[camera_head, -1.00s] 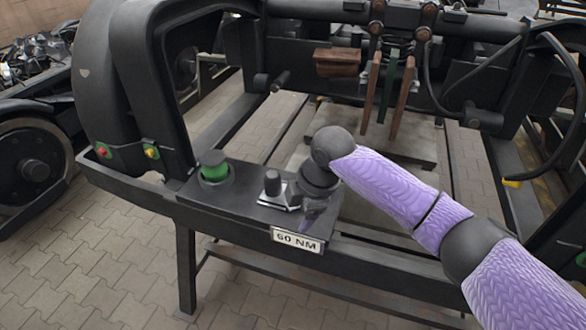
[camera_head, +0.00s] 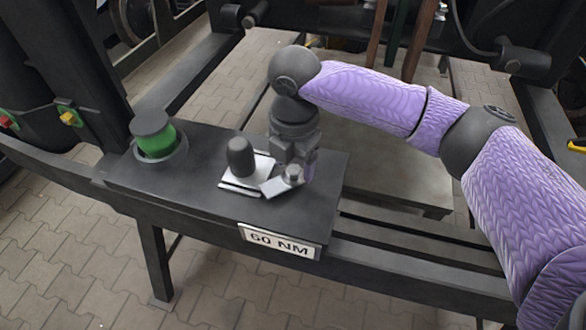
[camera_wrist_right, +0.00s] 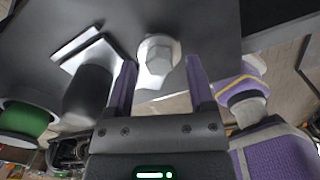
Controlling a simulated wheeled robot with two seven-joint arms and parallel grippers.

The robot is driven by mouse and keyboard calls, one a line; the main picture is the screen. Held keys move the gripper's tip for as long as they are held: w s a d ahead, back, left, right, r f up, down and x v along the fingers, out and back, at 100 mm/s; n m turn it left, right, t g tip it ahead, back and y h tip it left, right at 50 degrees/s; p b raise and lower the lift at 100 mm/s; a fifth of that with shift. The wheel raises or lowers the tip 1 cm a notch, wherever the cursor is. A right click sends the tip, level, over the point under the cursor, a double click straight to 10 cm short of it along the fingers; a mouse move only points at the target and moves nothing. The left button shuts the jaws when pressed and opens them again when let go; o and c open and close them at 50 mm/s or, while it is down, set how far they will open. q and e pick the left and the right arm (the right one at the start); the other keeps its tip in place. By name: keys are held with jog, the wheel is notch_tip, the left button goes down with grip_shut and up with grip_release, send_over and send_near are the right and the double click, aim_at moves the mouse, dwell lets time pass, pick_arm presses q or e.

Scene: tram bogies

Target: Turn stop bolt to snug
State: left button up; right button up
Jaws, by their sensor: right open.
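The stop bolt (camera_head: 293,174) has a pale hex head and stands on a light metal plate (camera_head: 272,188) on the dark bench top. In the right wrist view the bolt head (camera_wrist_right: 158,52) lies between the two purple fingertips of my right gripper (camera_wrist_right: 161,64), with a gap on both sides. My right gripper (camera_head: 306,168) points down just behind and beside the bolt in the head view, open and empty. I cannot tell the fingertips' exact height against the head. A "60 NM" label (camera_head: 279,243) is on the bench's front edge. My left gripper is not in view.
A dark rounded post (camera_head: 241,158) on a light base stands just left of the bolt. A green button-like part with a dark cap (camera_head: 153,136) is farther left. Dark frame rails (camera_head: 400,245) run to the right. The front right of the bench top is clear.

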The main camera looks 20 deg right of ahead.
jog(key=shift+f, duration=0.55)
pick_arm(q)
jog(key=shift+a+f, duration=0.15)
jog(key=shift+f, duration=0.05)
pick_arm(e)
grip_shut()
jog(key=shift+r+p, duration=0.2)
jog(key=shift+p, duration=0.2)
jog(key=m+p, duration=0.1)
jog(key=p, duration=0.2)
jog(key=r+m+p, duration=0.1)
jog(key=p, duration=0.2)
jog(key=shift+m, duration=0.3)
jog(key=m+p, duration=0.2)
jog(key=p, duration=0.1)
jog(key=shift+f, duration=0.4)
jog(key=shift+w+f+m, duration=0.1)
jog(key=shift+f+m, duration=0.15)
jog(key=shift+m, duration=0.15)
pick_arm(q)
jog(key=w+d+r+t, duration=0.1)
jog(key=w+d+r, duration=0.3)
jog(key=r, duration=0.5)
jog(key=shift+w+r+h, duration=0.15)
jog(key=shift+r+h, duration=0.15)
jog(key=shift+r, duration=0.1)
